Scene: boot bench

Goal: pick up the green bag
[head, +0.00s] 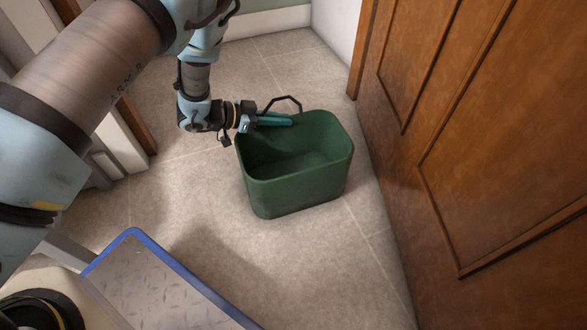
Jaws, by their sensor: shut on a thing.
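The green bag (298,190) is an open, box-shaped green container with rounded corners in the middle of the head view. It looks empty, and a dark, thin handle (283,98) stands up at its far rim. My gripper (274,119), with teal fingers, comes in from the left at the far left rim of the bag. It is shut on the bag there, near the handle. The exact grip between the fingers is too small to make out. The bag stands upright; I cannot tell whether its base touches the floor.
A brown panelled wooden door (470,140) runs along the right, close to the bag. A white frame with wood trim (125,130) stands at the left. A blue-edged metal plate (170,285) is at the lower left. Tiled floor (330,270) is clear in front of the bag.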

